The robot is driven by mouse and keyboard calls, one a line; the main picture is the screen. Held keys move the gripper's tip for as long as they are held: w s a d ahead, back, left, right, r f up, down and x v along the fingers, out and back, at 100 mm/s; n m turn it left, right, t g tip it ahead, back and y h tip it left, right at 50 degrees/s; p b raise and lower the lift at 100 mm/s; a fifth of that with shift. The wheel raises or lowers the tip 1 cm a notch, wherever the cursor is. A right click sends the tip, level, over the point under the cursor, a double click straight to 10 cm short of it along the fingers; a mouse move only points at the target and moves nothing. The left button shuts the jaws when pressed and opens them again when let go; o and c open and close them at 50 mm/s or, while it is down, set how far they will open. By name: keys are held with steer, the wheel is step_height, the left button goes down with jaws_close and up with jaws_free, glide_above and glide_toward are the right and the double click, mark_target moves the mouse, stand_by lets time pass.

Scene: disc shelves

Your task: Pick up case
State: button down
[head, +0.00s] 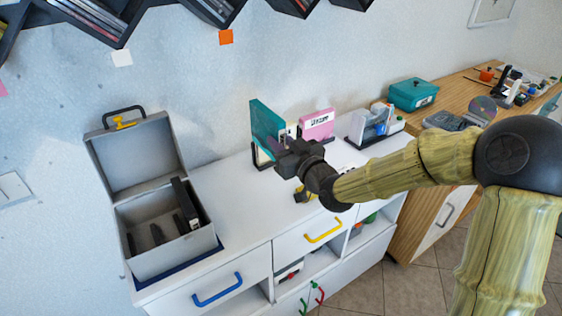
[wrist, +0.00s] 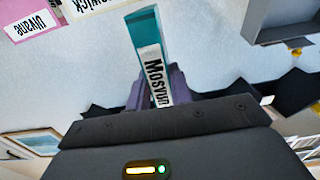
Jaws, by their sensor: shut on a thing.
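A pink case (head: 318,124) stands just right. An open grey box (head: 160,240) with dark cases is at left. Hexagonal wall shelves (head: 110,20) hang above. The cabinet top (head: 240,205) is clear between box and gripper.

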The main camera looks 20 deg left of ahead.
mark_target(282, 130)
step_height(282, 130, up, 4)
stand_by(0.8)
